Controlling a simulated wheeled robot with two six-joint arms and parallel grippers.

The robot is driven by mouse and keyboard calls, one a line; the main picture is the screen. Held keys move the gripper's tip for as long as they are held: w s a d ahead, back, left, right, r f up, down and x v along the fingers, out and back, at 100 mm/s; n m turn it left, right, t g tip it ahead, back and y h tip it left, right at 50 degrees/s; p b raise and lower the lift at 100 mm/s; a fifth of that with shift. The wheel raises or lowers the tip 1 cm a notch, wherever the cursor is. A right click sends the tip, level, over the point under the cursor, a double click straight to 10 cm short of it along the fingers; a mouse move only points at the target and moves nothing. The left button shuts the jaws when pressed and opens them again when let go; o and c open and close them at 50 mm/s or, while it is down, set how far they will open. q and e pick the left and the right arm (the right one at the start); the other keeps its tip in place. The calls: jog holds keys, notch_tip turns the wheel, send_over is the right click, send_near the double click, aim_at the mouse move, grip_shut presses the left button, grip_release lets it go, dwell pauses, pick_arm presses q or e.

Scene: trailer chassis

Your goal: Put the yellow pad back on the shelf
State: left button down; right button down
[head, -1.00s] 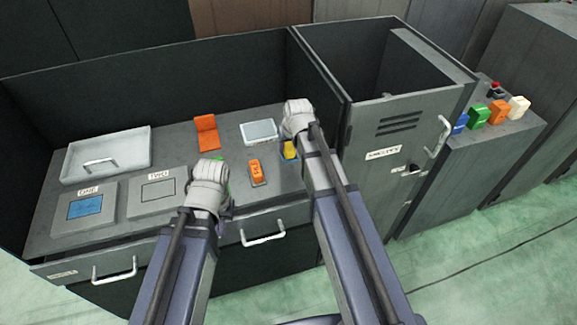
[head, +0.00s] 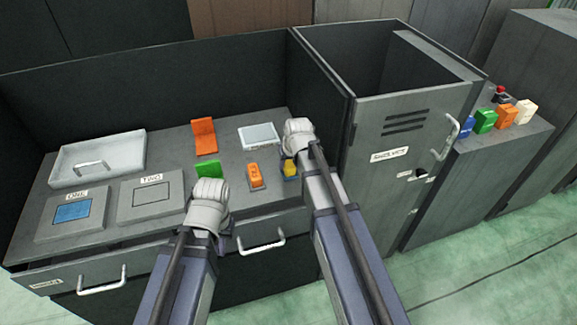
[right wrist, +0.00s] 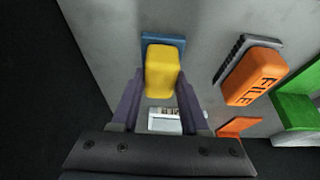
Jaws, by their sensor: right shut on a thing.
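The yellow pad (head: 290,170) is at the right front of the grey desktop. In the right wrist view the yellow pad (right wrist: 163,73) lies between the two fingers of my right gripper (right wrist: 160,95), which is shut on it. A blue base (right wrist: 150,40) shows behind the pad; I cannot tell whether the two touch. In the head view my right gripper (head: 297,143) hides part of the pad. My left gripper (head: 208,202) is over the desk's front edge, near a green block (head: 208,170); its fingers are hidden. A grey ledge (head: 500,150) right of the locker holds several coloured blocks.
An orange FILE block (head: 255,175) sits just left of the pad. An orange stand (head: 204,136), a white tray (head: 258,136), a larger tray (head: 97,160) and panels ONE and TWO (head: 151,195) occupy the desk. A tall locker (head: 400,160) stands right of my right gripper.

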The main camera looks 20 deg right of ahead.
jog(key=shift+f, duration=0.1)
jog(key=shift+c, duration=2)
grip_release()
jog(key=p+v, duration=1.1)
jog(key=v, duration=0.1)
jog(key=s+a+n+g, duration=0.1)
jog(key=s+a+g, duration=0.1)
jog(key=s+a, duration=0.4)
jog(key=s+a+f+n+g+h, duration=0.1)
jog(key=s+a+n+g, duration=0.1)
jog(key=s+a, duration=0.5)
jog(key=s+g, duration=0.1)
jog(key=s, duration=0.5)
jog(key=shift+s+a+h, duration=0.2)
jog(key=shift+a+h, duration=0.05)
jog(key=shift+h, duration=0.05)
jog(key=shift+f, duration=0.1)
